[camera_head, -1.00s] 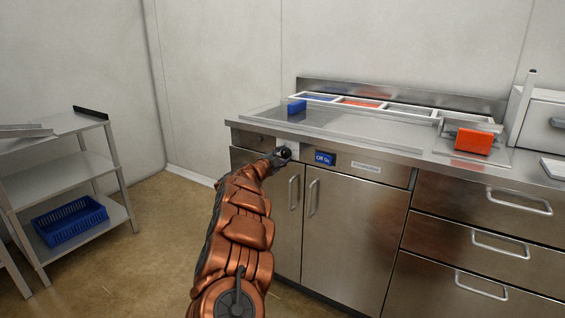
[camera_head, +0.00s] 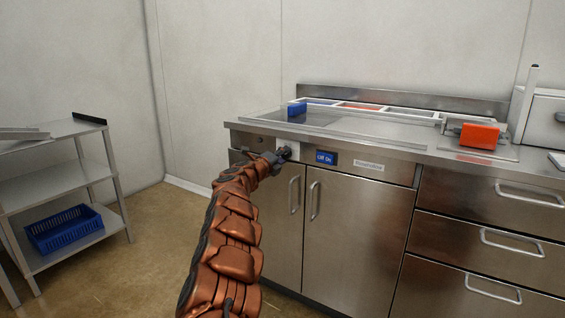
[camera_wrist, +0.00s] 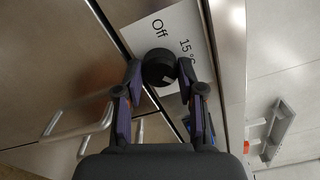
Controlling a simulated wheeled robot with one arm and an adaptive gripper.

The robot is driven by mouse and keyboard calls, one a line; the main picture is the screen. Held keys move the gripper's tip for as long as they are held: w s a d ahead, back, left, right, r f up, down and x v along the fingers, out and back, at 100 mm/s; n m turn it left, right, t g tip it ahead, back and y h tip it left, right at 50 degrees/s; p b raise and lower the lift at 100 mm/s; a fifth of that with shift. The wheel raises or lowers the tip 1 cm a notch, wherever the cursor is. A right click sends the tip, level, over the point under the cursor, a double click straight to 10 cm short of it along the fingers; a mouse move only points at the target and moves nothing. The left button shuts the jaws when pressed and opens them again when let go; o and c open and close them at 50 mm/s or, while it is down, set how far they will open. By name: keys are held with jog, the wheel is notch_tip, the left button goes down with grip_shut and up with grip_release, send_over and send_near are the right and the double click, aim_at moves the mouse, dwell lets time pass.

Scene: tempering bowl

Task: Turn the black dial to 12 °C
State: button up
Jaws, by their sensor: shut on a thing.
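The black dial (camera_wrist: 159,66) sits on a white plate (camera_wrist: 200,42) on the cabinet front. In the wrist view the plate reads "Off" and "15 °C"; other marks are hidden or out of view, and I cannot make out a pointer on the dial. My gripper (camera_wrist: 158,74) is shut on the dial, one finger on each side. In the head view my gripper (camera_head: 283,155) is at the white plate (camera_head: 291,146) below the counter edge, and the dial is mostly hidden by it.
A blue "Off On" panel (camera_head: 326,158) is just right of the plate. Door handles (camera_head: 315,199) stick out below. The counter (camera_head: 398,148) overhangs above, with an orange block (camera_head: 479,135). A shelf rack (camera_head: 52,188) with a blue basket stands left.

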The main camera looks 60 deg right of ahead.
jog(key=shift+s+m+b, duration=0.1)
jog(key=shift+m+b, duration=0.35)
jog(key=shift+m, duration=0.45)
jog(key=o, duration=1.1)
jog(key=shift+o, duration=0.2)
jog(key=a, duration=1.2)
jog(key=shift+s, duration=0.15)
